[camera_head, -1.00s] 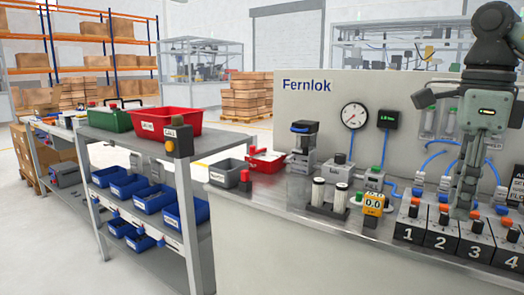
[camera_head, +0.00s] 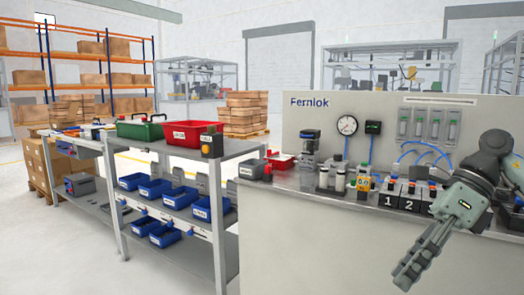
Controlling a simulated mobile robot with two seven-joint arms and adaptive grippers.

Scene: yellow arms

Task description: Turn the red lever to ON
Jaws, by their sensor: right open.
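My right gripper (camera_head: 410,272) hangs in front of the bench's front face at the lower right, fingers pointing down and left. It is open, with nothing seen between its fingers. It is apart from the row of numbered black boxes (camera_head: 390,193), which carry orange-red tops and stand on the bench. My right arm hides the boxes further right. No lever with a readable ON mark can be made out. A small red-topped item (camera_head: 267,171) stands at the bench's left end, too small to identify. My left gripper is not in view.
The grey Fernlok bench (camera_head: 300,235) carries a round gauge (camera_head: 347,125), a small black display (camera_head: 373,127) and filter-like cylinders (camera_head: 340,181). A shelf cart (camera_head: 228,240) with blue bins (camera_head: 155,190) and a red bin (camera_head: 188,133) stands left. Floor is clear at lower left.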

